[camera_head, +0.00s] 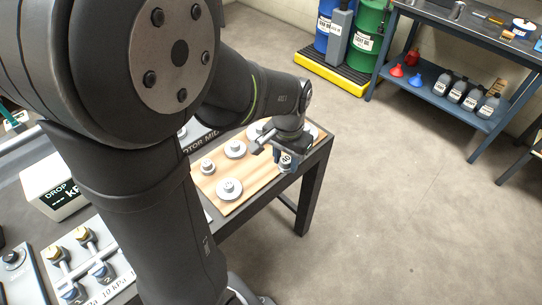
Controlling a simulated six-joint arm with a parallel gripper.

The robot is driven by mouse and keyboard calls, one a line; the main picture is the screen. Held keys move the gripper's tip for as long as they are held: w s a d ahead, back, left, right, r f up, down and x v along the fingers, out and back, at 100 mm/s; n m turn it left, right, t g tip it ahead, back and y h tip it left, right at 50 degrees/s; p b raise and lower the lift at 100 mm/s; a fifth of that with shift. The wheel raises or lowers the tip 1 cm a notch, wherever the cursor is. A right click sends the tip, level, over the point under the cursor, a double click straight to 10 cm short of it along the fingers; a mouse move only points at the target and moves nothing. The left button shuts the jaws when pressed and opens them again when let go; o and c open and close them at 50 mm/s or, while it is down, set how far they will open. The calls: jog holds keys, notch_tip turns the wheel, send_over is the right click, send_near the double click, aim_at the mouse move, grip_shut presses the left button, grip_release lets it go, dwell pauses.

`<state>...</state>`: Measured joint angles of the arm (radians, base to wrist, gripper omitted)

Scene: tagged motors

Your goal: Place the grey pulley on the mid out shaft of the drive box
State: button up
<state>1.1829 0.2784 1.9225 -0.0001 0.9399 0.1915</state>
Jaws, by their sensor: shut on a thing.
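My gripper (286,162) is at the right edge of a wooden board (204,184), shut on a small grey piece with a dark marking. The piece is mostly hidden by the fingers, and I cannot tell for sure that it is the grey pulley. Several round grey pulleys lie on the board, including a large one (229,188) at the front, one (235,149) behind it and a small one (207,167) at the left.
A white box marked "DROP" (58,193) and a panel with yellow and blue fittings (82,262) are at the left. The table's right edge (318,158) is close to my gripper. Open floor (400,200) lies beyond it. Drums and a shelf stand at the back.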

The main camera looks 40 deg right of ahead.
jog(key=shift+s+d+r, duration=0.1)
jog(key=shift+s+r, duration=0.2)
jog(key=shift+s, duration=0.1)
jog(key=shift+w+d+r, duration=0.1)
jog(key=shift+d+r, duration=0.05)
jog(key=shift+d, duration=0.1)
jog(key=w+d+r, duration=0.2)
jog(key=w+d, duration=0.4)
jog(key=w, duration=0.6)
jog(key=w+d+r, duration=0.2)
jog(key=w+d, duration=0.4)
jog(key=w, duration=0.7)
jog(key=w+a+f, duration=0.1)
jog(key=w+f, duration=0.1)
jog(key=w, duration=0.2)
jog(key=w+a+f, duration=0.1)
jog(key=w+f, duration=0.1)
jog(key=w, duration=0.2)
jog(key=w+a+f, duration=0.1)
jog(key=w+f, duration=0.2)
jog(key=w, duration=0.1)
jog(key=shift+w+f, duration=0.2)
jog(key=shift+f, duration=1.95)
